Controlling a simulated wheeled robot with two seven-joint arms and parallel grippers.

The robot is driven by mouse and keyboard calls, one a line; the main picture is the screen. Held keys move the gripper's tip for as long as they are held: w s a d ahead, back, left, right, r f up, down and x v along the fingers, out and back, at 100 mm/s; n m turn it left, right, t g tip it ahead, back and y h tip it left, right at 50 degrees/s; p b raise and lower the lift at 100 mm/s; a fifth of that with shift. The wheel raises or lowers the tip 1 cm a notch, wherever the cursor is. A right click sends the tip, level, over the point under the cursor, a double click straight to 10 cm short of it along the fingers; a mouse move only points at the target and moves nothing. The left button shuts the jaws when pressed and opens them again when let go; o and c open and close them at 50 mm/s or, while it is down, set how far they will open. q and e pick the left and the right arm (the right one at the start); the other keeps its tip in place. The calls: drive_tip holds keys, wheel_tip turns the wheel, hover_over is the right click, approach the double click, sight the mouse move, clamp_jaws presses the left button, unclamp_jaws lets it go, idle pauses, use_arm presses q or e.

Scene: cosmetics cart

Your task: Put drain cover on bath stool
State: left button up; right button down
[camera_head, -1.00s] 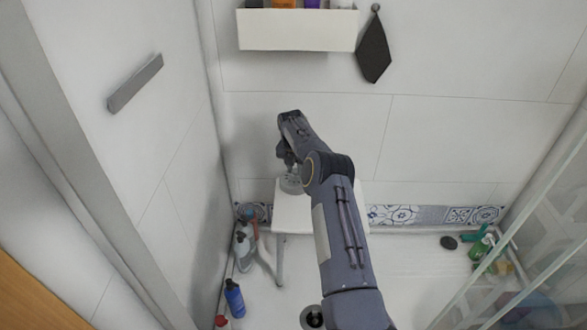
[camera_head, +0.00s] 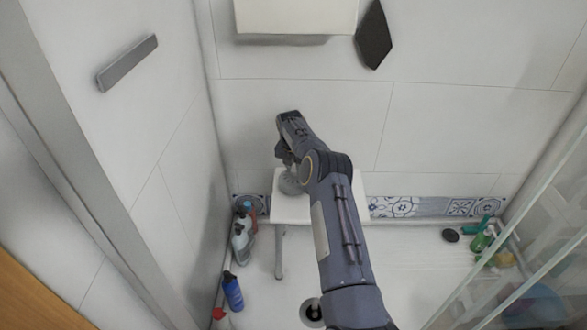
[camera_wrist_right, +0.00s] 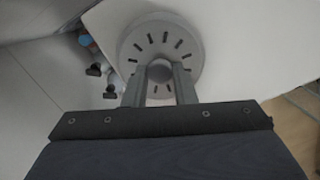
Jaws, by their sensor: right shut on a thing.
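The drain cover (camera_head: 289,186) is a round grey disc with dark radial slots and a central knob. My right gripper (camera_head: 288,168) is shut on it, and the cover is over the left part of the bath stool. In the right wrist view the cover (camera_wrist_right: 137,40) shows beyond the fingers of my right gripper (camera_wrist_right: 160,76), which hold its knob. The bath stool (camera_head: 290,210) is white with grey legs and is partly hidden by my right arm. I cannot tell whether the cover touches the seat. My left gripper is not in view.
The open floor drain (camera_head: 312,312) lies in front of the stool. Bottles, including a blue one (camera_head: 232,292), stand along the left wall. Green bottles (camera_head: 482,241) and a dark oval object (camera_head: 450,235) are at the right. A white shelf (camera_head: 296,17) hangs above.

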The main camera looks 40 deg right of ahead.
drive_tip(key=shift+f, duration=0.55)
drive_tip(key=c, duration=1.1)
unclamp_jaws()
